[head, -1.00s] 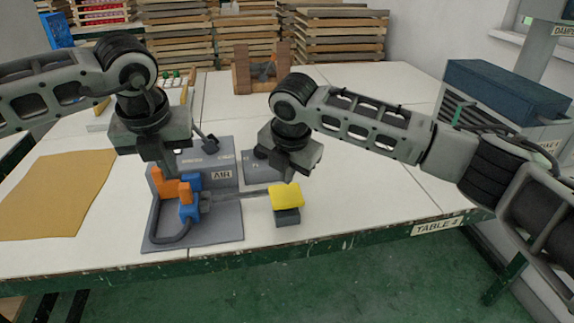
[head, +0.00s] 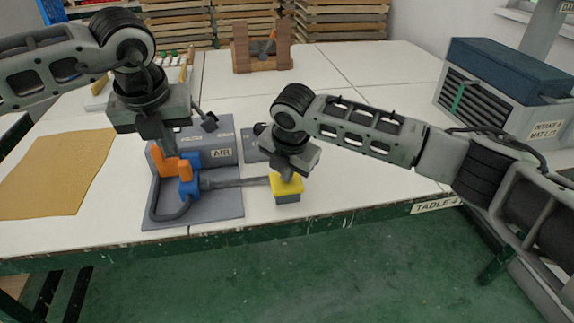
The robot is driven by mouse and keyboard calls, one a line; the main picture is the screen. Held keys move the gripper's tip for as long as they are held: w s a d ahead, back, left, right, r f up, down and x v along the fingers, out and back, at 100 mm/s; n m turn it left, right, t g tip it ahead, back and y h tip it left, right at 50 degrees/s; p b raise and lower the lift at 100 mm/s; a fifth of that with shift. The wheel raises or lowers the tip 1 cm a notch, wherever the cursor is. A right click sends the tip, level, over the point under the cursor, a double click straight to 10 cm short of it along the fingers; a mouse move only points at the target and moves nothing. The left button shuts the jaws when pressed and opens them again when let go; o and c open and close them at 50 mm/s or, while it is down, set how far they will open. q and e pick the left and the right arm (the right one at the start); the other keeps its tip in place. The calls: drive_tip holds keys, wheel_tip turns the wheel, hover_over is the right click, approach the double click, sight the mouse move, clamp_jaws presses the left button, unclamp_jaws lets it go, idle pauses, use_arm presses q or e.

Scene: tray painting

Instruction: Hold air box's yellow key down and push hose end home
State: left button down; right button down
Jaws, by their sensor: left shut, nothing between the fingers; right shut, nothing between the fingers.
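The grey air box (head: 222,153), marked AIR, stands on a grey base plate (head: 222,208). Its yellow key (head: 287,186) sits on a dark block at the end of a grey bar, right of the base. My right gripper (head: 287,174) is shut, its tips on top of the key, which sits low against the block. A dark hose (head: 170,216) loops at the base's left, by orange (head: 160,162) and blue (head: 190,188) fittings. My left gripper (head: 168,151) is shut and empty just above or behind the orange fitting; contact cannot be told. How deep the hose end sits is hidden.
A tan sheet (head: 55,175) lies at the left of the white table. A brown wooden stand (head: 262,50) is at the back. A blue-topped grey unit (head: 505,85) stands at the right. The table's green front edge (head: 330,217) runs close to the key.

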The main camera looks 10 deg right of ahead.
sight(183, 162)
use_arm(q)
wheel_tip(183, 162, down, 10)
use_arm(e)
drive_tip(key=shift+s+f, duration=0.1)
drive_tip(key=shift+f, duration=0.1)
idle(0.8)
use_arm(q)
drive_tip(key=shift+w+r, duration=0.1)
drive_tip(key=shift+w, duration=3.8)
drive_tip(key=shift+s, duration=0.8)
drive_tip(key=shift+r, duration=4.5)
